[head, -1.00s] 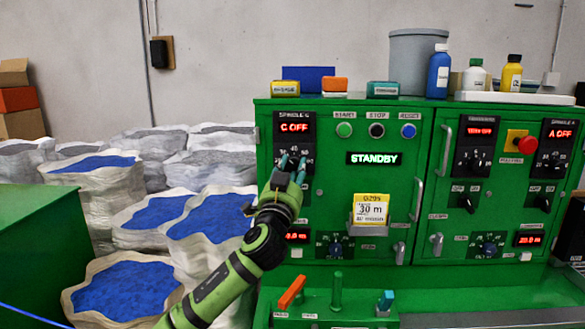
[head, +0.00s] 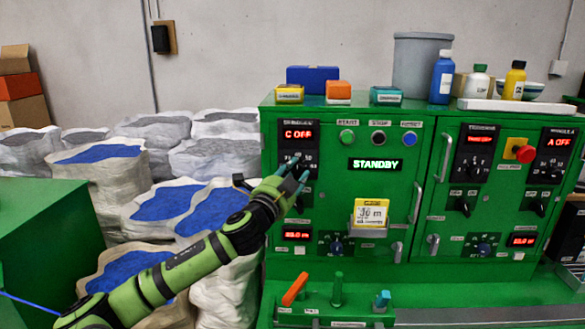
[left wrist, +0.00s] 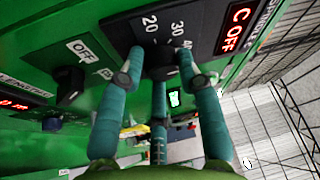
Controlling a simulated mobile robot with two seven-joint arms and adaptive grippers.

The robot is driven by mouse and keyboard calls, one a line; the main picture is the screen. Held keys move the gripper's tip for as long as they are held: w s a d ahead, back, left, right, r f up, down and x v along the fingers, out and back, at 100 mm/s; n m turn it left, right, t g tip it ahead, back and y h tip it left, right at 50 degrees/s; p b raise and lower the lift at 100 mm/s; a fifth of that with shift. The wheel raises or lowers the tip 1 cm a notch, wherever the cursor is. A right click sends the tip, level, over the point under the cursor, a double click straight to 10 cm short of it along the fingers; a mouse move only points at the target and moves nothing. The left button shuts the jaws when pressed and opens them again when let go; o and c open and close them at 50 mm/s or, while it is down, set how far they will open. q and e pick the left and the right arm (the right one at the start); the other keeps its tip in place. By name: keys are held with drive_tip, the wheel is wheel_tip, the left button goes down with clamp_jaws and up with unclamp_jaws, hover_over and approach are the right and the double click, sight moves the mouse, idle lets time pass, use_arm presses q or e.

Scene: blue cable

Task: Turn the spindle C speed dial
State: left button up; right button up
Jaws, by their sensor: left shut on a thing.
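The spindle C panel is black, with a red "C OFF" display (head: 298,134) at the upper left of the green cabinet. Its speed dial (left wrist: 158,66) is a black knob with white numbers around it, 20 and 30 readable in the left wrist view. My left gripper (head: 296,168) reaches it from the lower left, and its teal fingers (left wrist: 160,75) are shut around the knob. In the head view the fingers hide much of the knob. The small OFF selector switch (left wrist: 70,85) sits beside the dial, apart from the fingers. My right gripper is out of view.
A green "STANDBY" display (head: 375,165) and a row of buttons lie right of the panel. A yellow card (head: 370,214) sits in a holder below. Door handles (head: 417,210) stick out further right. Bottles stand on the cabinet top. Sacks of blue pellets (head: 165,204) stand at left.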

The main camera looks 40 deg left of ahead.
use_arm(q)
drive_tip(key=shift+r+m, duration=0.3)
drive_tip(key=shift+r, duration=0.3)
drive_tip(key=o, duration=1.1)
drive_tip(key=shift+d, duration=0.1)
drive_tip(key=shift+w+d+f, duration=0.15)
drive_tip(key=shift+d+f, duration=0.05)
drive_tip(key=shift+f, duration=0.1)
drive_tip(key=shift+a+f, duration=0.1)
drive_tip(key=shift+a, duration=0.05)
drive_tip(key=shift+s+d+f, duration=0.25)
drive_tip(key=shift+s, duration=0.4)
drive_tip(key=v, duration=1)
drive_tip(key=shift+s+r, duration=0.15)
drive_tip(key=shift+s, duration=0.2)
drive_tip(key=shift+d, duration=0.15)
